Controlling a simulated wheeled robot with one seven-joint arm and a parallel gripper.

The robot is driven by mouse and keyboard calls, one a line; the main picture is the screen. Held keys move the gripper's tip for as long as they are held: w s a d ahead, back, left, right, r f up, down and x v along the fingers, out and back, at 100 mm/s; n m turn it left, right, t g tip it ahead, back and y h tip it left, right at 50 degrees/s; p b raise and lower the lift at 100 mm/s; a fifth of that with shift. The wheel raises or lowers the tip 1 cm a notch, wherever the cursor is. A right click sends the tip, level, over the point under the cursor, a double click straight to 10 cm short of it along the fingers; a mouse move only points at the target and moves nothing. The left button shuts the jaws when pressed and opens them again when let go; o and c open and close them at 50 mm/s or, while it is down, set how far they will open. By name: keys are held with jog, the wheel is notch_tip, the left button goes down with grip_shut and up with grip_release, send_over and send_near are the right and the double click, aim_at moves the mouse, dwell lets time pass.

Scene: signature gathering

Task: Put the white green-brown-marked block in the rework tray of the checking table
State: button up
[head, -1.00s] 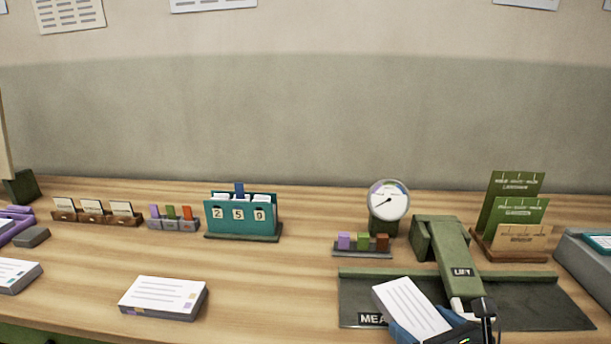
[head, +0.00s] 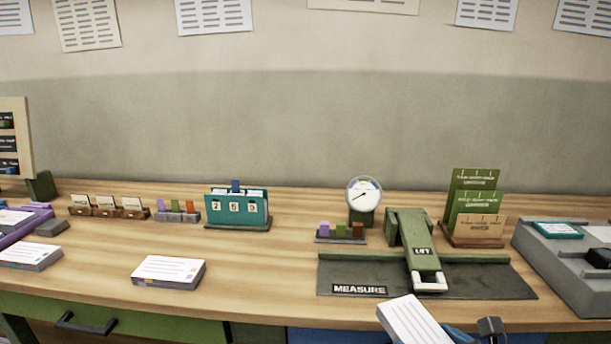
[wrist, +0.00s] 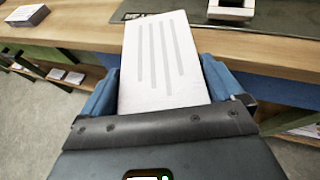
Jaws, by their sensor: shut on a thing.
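My gripper (wrist: 160,90) is shut on a white block with grey lines (wrist: 160,50), its blue fingers on both sides of it. In the head view the held block (head: 413,322) is at the bottom edge, in front of the table's front edge. No green or brown marks show on its visible face. Another white block with coloured corner marks (head: 169,271) lies on the table left of centre, and one more (head: 28,256) lies at the far left. I cannot make out a tray labelled rework.
A dark measuring plate (head: 480,282) with a green lift arm (head: 412,240) stands on the wooden table. A dial gauge (head: 364,195), teal number holder (head: 237,209) and green card rack (head: 474,206) stand behind. A grey machine (head: 570,262) is at right. Table centre is bare.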

jog(key=s+f+m+h, duration=0.1)
jog(key=s+f+h, duration=0.1)
jog(key=s+f, duration=0.2)
jog(key=s+f+m+h, duration=0.2)
jog(key=s+f, duration=0.1)
jog(key=f, duration=0.8)
jog(key=shift+s+d+f+m+t, duration=0.2)
jog(key=shift+s+f+m+t, duration=0.1)
jog(key=shift+s, duration=0.1)
jog(key=shift+r, duration=0.1)
